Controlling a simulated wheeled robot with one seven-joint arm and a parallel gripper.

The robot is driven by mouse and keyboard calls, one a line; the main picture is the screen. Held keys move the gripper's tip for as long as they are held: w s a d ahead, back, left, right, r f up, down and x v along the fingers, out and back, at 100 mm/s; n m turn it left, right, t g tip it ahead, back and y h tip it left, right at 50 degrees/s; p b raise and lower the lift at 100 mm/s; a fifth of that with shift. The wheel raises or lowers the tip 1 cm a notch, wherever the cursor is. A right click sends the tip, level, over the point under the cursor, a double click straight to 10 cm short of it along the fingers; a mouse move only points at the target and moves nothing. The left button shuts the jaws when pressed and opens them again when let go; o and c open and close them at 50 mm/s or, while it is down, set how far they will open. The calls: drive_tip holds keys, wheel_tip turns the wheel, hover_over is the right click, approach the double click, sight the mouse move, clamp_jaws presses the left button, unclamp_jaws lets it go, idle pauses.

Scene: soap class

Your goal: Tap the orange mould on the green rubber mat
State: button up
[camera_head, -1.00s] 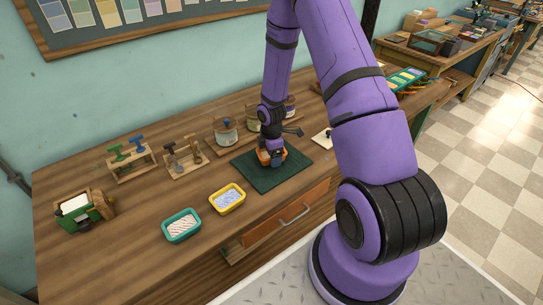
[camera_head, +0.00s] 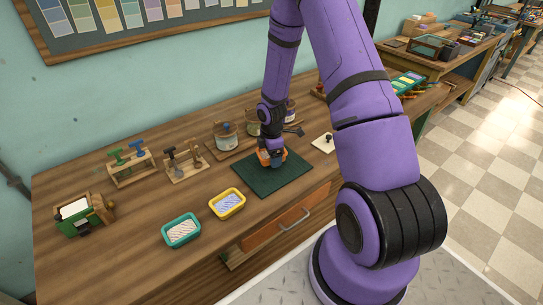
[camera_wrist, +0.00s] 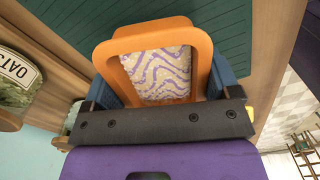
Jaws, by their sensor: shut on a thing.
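The orange mould (camera_head: 262,155) is in my gripper (camera_head: 272,158), over the back left part of the green rubber mat (camera_head: 272,182). In the wrist view the orange mould (camera_wrist: 208,50) holds a pale filling with purple swirls. My gripper's blue fingers (camera_wrist: 104,95) are closed on the mould's two sides. The green mat (camera_wrist: 65,12) shows behind it in the wrist view. Whether the mould touches the mat or hangs just above it, I cannot tell.
A yellow mould (camera_head: 227,203) and a teal mould (camera_head: 181,231), both filled, stand left of the mat. A white card (camera_head: 323,142) lies right of the mat.

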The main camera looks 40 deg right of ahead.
drive_tip(key=shift+f, duration=0.1)
wheel_tip(320, 180, down, 4)
drive_tip(key=shift+r, duration=0.3)
drive_tip(key=shift+c, duration=0.5)
drive_tip(key=shift+r, duration=0.15)
drive_tip(key=shift+r, duration=1.65)
